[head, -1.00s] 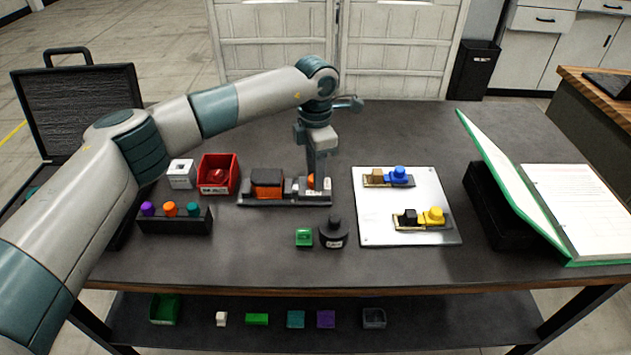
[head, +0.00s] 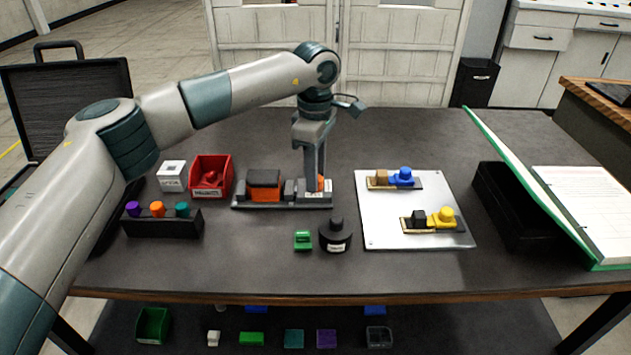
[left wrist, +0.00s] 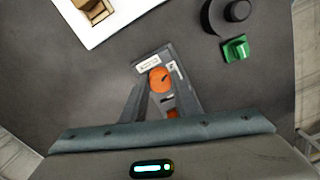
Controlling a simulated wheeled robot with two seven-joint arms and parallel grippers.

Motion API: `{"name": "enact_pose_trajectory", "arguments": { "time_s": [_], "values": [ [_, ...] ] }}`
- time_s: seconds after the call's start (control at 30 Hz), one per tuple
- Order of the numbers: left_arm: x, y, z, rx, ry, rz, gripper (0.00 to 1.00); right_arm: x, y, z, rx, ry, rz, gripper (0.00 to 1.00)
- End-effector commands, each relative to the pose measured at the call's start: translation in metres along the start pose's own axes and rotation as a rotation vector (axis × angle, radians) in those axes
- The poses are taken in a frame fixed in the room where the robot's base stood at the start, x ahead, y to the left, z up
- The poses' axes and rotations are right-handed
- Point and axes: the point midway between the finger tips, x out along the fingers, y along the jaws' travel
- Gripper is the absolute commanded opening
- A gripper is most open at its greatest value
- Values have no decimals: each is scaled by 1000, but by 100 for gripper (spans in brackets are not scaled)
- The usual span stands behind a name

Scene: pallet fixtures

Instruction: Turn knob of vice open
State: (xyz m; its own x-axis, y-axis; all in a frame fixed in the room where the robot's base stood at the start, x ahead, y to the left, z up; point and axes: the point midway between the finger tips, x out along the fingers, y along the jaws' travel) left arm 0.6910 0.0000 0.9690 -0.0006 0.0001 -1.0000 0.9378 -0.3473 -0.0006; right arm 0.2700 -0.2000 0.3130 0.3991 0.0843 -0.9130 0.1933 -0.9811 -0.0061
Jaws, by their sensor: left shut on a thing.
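The vice (head: 285,203) is a dark grey fixture with an orange block between its jaws, at the middle left of the table. Its orange knob (head: 321,184) is at the right end, mostly hidden by my fingers in the head view. In the left wrist view the knob (left wrist: 161,79) shows as a round orange disc with a dark mark. My left gripper (head: 314,186) points straight down over that end and is shut on the knob; its fingers reach the knob in the left wrist view (left wrist: 153,93). My right gripper is not in view.
A white plate (head: 385,225) with blue and yellow fixtures lies right of the vice. A black round piece (head: 335,236) and a green block (head: 303,240) stand in front. A red bin (head: 211,177) and a holder with coloured knobs (head: 160,224) are at left.

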Motion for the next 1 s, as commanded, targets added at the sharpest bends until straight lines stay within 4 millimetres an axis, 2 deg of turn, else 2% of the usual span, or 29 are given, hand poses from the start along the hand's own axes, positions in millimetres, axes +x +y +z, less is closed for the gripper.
{"name": "enact_pose_trajectory", "arguments": {
  "time_s": [0.17, 0.5, 1.0],
  "values": [
    [0, 1, -1, 159, 2, 4, 5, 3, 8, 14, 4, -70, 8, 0],
    [-1, 1, 0, 381, 1, 3, 5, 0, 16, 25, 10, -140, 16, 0],
    [-2, 1, 0, 447, 1, 4, 5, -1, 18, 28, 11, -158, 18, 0]
  ]
}}
